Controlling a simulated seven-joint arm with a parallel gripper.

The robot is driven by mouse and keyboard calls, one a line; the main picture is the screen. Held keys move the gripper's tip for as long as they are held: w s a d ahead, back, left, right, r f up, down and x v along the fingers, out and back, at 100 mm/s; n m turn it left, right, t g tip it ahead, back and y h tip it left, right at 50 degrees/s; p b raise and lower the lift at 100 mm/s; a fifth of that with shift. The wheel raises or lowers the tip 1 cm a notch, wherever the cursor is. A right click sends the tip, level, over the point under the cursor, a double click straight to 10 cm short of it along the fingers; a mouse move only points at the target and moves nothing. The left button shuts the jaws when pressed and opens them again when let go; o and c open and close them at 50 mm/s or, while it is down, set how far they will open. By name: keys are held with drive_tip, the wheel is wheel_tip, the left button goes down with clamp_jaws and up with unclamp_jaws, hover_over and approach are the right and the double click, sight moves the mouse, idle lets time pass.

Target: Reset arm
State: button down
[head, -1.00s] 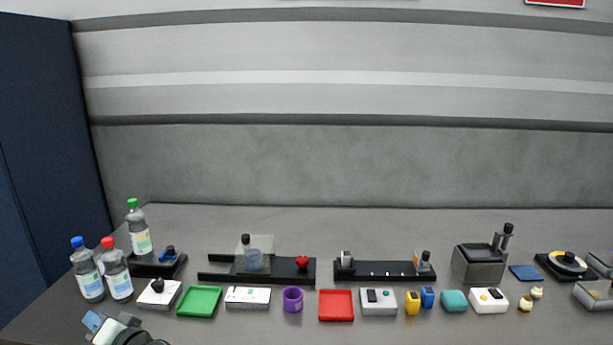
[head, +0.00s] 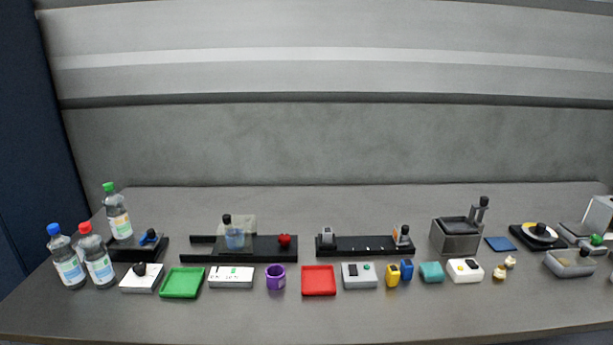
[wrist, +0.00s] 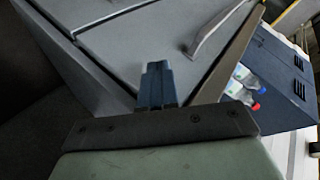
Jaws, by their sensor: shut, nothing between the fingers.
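My gripper (wrist: 157,72) shows in the wrist view with its blue fingers together and nothing between them. It is out of the head view. In the wrist view it is in front of grey surfaces, apart from the bottles (wrist: 246,88), which are at the right beside a dark blue panel (wrist: 275,70). The reel labeller is not clear to me among the devices on the table. A black rail device (head: 365,246) with small grey and orange-white parts stands mid-table in the head view.
The grey table (head: 420,315) has a clear front strip. Bottles with green, blue and red caps (head: 98,262) stand at the left. A green tray (head: 182,283), purple cup (head: 276,277), red tray (head: 319,281) and grey box (head: 457,236) line the table.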

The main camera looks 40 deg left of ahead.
drive_tip(key=w+d+f+m+t+h, duration=0.1)
drive_tip(key=w+d+f+m+h, duration=0.15)
drive_tip(key=w+d+f, duration=0.9)
drive_tip(key=w+d+f+m+t+h, duration=0.1)
drive_tip(key=w+d+f+h, duration=0.2)
drive_tip(key=w+d+f, duration=0.9)
drive_tip(key=d+f+m+h, duration=0.1)
drive_tip(key=d+f+m, duration=0.1)
drive_tip(key=d, duration=0.9)
drive_tip(key=d+f+m+h, duration=0.1)
drive_tip(key=d+f+h, duration=0.15)
drive_tip(key=d, duration=0.85)
drive_tip(key=s+d+f+m+g, duration=0.1)
drive_tip(key=s+d, duration=0.3)
drive_tip(key=d, duration=0.4)
drive_tip(key=s+d+f+m+g+h, duration=0.1)
drive_tip(key=s+d+f+m+g, duration=0.1)
drive_tip(key=s+d, duration=0.3)
drive_tip(key=s+d+f+m+g+h, duration=0.1)
drive_tip(key=s+d+f+m, duration=0.1)
drive_tip(key=d, duration=1)
drive_tip(key=s+f, duration=0.1)
drive_tip(key=s, duration=0.1)
drive_tip(key=shift+s+d+g, duration=0.3)
drive_tip(key=shift+s, duration=0.1)
drive_tip(key=shift+w+f, duration=0.1)
drive_tip(key=shift+f, duration=0.05)
